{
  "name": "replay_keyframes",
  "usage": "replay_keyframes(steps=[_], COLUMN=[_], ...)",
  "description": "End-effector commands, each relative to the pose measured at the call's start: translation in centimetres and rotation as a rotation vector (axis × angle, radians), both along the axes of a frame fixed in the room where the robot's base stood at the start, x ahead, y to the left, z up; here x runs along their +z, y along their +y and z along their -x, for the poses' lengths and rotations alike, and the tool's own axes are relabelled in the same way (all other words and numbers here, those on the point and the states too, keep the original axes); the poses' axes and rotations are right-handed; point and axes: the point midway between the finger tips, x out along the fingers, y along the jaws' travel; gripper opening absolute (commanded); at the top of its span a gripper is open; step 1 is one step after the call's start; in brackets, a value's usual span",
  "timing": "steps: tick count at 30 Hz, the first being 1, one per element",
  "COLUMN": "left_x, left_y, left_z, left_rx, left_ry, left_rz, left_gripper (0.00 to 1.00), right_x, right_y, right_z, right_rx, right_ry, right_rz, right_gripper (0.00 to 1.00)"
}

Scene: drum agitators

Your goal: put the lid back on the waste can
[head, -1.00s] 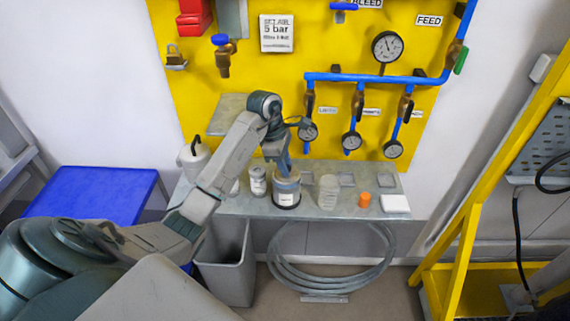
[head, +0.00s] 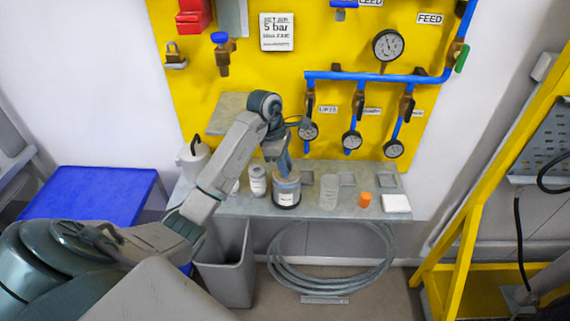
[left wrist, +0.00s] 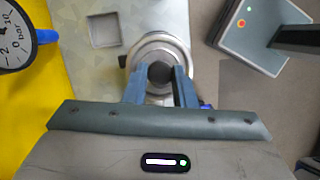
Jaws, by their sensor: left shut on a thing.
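The waste can (head: 287,199) is a dark, round can with a white label, standing upright on the grey shelf. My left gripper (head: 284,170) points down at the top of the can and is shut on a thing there. In the left wrist view, my left gripper's fingers (left wrist: 160,80) are closed around a dark round knob (left wrist: 160,72) over the middle of a round metal top (left wrist: 161,45). This appears to be the lid held by its knob. It is lined up over the can; whether it rests fully on the rim, I cannot tell. My right gripper is out of view.
On the shelf (head: 240,206) stand a white jar (head: 258,181) left of the can, a clear beaker (head: 328,192), an orange cap (head: 365,200) and a white block (head: 396,203) to the right. Gauges and blue pipes (head: 375,77) are behind. A grey bin (head: 230,270) stands below.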

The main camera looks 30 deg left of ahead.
Motion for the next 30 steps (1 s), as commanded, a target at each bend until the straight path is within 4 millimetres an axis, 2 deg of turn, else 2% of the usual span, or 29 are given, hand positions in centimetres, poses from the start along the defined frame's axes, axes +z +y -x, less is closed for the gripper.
replay_keyframes(steps=[30], left_x=[-0.05], left_y=[0.01], left_z=[-0.01], left_rx=[0.000], left_ry=[0.000], left_rz=[0.000], left_gripper=[0.00], right_x=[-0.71], right_y=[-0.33], right_z=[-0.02], right_rx=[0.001], right_ry=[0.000], right_rz=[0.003], right_gripper=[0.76])
